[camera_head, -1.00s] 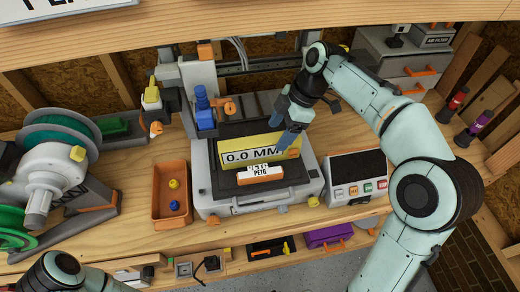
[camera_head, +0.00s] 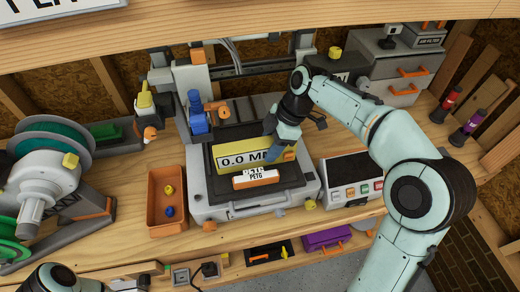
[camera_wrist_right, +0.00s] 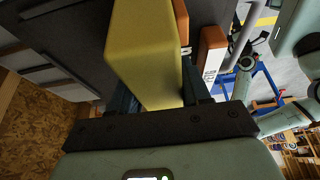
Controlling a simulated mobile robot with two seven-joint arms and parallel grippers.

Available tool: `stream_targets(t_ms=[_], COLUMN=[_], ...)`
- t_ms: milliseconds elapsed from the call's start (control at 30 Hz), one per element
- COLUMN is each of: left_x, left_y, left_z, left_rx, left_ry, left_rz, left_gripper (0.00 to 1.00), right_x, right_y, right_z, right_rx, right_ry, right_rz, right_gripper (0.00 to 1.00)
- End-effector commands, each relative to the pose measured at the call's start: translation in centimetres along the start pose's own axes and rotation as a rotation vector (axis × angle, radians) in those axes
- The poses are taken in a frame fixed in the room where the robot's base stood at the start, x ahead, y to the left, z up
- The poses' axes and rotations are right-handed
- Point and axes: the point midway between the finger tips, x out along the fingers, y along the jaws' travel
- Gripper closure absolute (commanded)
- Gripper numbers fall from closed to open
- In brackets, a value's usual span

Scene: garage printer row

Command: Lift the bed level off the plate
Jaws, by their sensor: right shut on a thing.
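The bed level is a yellow block (camera_head: 232,158) marked "0.0 MM" with an orange part at its right end. It stands at the dark printer plate (camera_head: 215,185); I cannot tell whether it touches the plate. My right gripper (camera_head: 272,150) reaches down from behind and is shut on the bed level near its right part. In the right wrist view the yellow block (camera_wrist_right: 150,50) sits between the dark blue fingers (camera_wrist_right: 158,88). An orange and white PETG label block (camera_head: 256,179) is in front of the level. My left gripper is out of view.
A blue part (camera_head: 197,115) and the printer frame stand behind the plate at left. An orange bin (camera_head: 168,215) with small yellow and blue pieces is left of the printer. A control box (camera_head: 350,180) stands close on the right.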

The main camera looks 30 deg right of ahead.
Motion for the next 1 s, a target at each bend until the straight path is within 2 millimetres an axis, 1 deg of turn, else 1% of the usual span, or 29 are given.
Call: stream_targets(t_ms=[167, 267, 433, 500, 600, 1000], left_x=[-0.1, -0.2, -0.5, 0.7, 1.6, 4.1], left_y=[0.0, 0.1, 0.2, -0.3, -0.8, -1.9], left_z=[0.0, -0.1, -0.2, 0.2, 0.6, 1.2], left_rx=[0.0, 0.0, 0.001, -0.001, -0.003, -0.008], left_ry=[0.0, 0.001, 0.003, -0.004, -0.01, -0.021], left_rz=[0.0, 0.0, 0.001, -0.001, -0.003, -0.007], left_gripper=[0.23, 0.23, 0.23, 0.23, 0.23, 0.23], right_x=[-0.5, -1.3, -3.7, -3.1, -3.0, -3.1], right_y=[0.1, 0.1, -0.1, -2.0, -4.1, -12.0], right_z=[-0.2, -0.6, -1.6, -1.3, -1.2, -1.3], right_rx=[-0.001, -0.001, -0.003, -0.001, -0.001, -0.001], right_ry=[0.001, 0.001, 0.001, -0.002, -0.001, 0.0], right_rz=[0.003, 0.003, 0.005, 0.002, 0.001, 0.002], right_gripper=[0.91, 0.91, 0.91, 0.91, 0.91, 0.91])
